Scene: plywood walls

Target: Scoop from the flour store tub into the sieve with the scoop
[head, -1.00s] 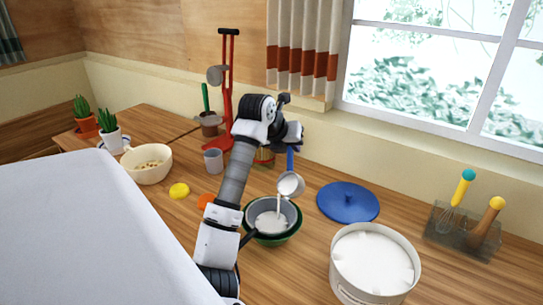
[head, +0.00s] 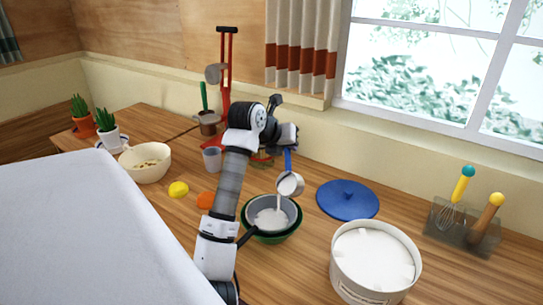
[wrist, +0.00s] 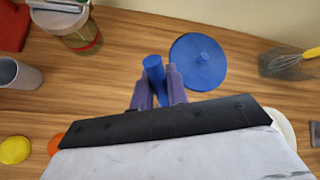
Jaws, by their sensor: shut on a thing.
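My gripper (head: 287,152) is shut on the blue handle of the scoop (head: 290,185); in the wrist view my fingers (wrist: 158,92) close on the blue handle (wrist: 153,68). The scoop's pale metal cup is tipped above the grey sieve (head: 253,208), and a white stream of flour falls from it. White flour lies inside the sieve, which sits in a green bowl (head: 273,239). The white flour store tub (head: 348,278) stands open at the front right, with flour in it. The scoop's cup is hidden in the wrist view.
A blue lid (head: 347,200) lies behind the tub. A holder (head: 458,232) with a whisk stands at the right. A cream bowl (head: 147,165), grey cup (head: 212,160), yellow lump (head: 178,189), orange lump (head: 205,200) and red stand (head: 225,105) are left of the sieve.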

